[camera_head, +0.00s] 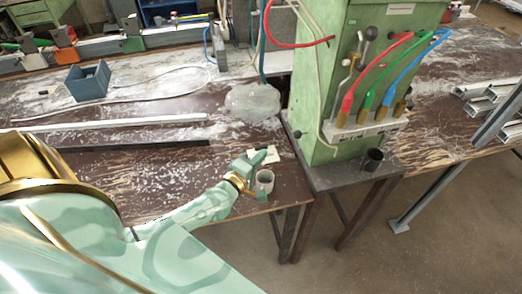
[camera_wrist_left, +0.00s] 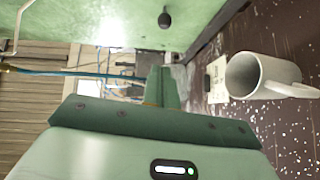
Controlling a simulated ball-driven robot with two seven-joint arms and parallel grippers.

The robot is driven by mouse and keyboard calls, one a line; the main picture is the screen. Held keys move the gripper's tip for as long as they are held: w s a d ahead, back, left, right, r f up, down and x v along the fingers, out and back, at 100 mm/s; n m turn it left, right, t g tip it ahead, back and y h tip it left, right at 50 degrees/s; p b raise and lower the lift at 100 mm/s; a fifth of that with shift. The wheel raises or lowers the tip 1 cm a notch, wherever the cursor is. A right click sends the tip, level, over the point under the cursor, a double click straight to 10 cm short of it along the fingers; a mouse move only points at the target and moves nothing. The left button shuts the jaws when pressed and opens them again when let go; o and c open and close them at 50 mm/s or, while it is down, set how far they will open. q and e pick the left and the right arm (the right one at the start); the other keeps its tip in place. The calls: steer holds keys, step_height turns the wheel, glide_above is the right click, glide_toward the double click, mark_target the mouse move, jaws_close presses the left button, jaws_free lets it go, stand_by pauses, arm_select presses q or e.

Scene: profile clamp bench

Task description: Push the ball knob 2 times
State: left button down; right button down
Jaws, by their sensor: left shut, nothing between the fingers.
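The ball knob (camera_head: 298,134) is a small dark ball on the left side of the green cabinet (camera_head: 318,95). In the left wrist view the black knob (camera_wrist_left: 165,18) sticks out from the green panel, beyond the fingertips. My left gripper (camera_head: 267,154) is shut and empty, left of and a little below the knob in the head view, with a visible gap between them. Its closed fingers (camera_wrist_left: 162,72) point toward the panel in the wrist view. My right gripper is in neither view.
A white mug (camera_head: 265,181) stands close beside my left gripper, near the bench edge; it also shows in the wrist view (camera_wrist_left: 262,76). A pale card (camera_wrist_left: 217,78) lies by it. A dark cup (camera_head: 373,159) stands on the cabinet's base. Coloured hoses hang on the cabinet front.

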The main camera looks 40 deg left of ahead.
mark_target(300, 134)
arm_select(q)
steer(key=f+n+b, duration=0.1)
steer(key=b, duration=0.2)
steer(key=s+f+n+t+y+b, duration=0.1)
steer(key=f+b, duration=0.1)
steer(key=b, duration=0.1)
steer(key=f+n+b, duration=0.1)
steer(key=b, duration=0.1)
steer(key=shift+s+d+f+t+y+b, duration=0.15)
steer(key=shift+d+f+t+y+b, duration=0.1)
steer(key=shift+d+t+y+b, duration=0.15)
steer(key=shift+r, duration=0.25)
steer(key=w+d+r, duration=0.1)
steer(key=w, duration=1.2)
steer(key=shift+d+r+b, duration=0.2)
steer(key=shift+r+b, duration=0.1)
